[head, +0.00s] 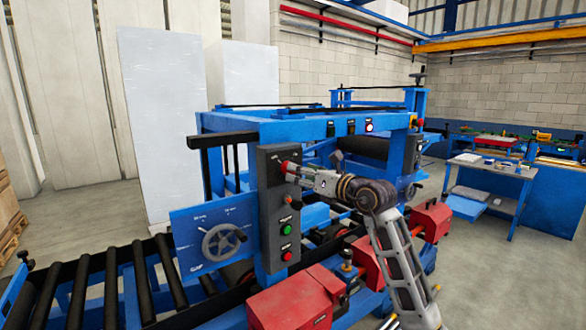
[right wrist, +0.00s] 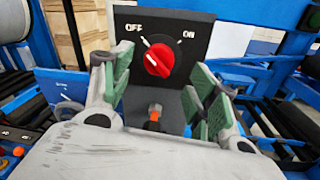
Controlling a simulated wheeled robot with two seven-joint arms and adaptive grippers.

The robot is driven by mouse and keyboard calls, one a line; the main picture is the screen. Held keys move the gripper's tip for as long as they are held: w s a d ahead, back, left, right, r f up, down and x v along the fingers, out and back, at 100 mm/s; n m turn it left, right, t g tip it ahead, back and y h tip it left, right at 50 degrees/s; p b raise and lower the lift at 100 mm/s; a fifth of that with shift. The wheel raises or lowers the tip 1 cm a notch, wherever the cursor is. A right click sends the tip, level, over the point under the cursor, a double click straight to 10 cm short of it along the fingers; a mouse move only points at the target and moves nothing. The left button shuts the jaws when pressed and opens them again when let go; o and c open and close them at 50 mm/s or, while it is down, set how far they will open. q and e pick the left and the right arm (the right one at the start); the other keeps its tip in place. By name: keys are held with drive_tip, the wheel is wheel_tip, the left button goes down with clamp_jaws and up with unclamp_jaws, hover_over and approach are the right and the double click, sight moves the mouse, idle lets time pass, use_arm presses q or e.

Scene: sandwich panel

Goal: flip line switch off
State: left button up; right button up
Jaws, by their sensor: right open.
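The line switch is a red rotary knob (right wrist: 158,60) on a dark panel (right wrist: 205,32), with OFF printed at upper left and ON at upper right. A pale line runs toward each label; I cannot tell for certain which way the knob is set. My right gripper (right wrist: 162,72) is open, its green-padded fingers to the left and right of the knob, with no clear contact visible. My left gripper is not in view.
Below the knob the box carries a green button (head: 286,229) and a red button (head: 287,255). A handwheel (head: 221,243) on a blue plate is to the left. Red housings (head: 290,305) and the roller conveyor (head: 105,285) lie below. A blue beam (head: 290,127) runs above.

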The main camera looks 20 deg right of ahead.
drive_tip(key=shift+p+x, duration=0.45)
drive_tip(key=shift+x, duration=1.8)
drive_tip(key=shift+s, duration=0.1)
drive_tip(key=c, duration=1)
drive_tip(key=shift+n+b, duration=0.35)
drive_tip(key=shift+n, duration=0.15)
drive_tip(key=shift+n+b, duration=0.35)
drive_tip(key=shift+n, duration=0.25)
drive_tip(key=shift+r, duration=0.1)
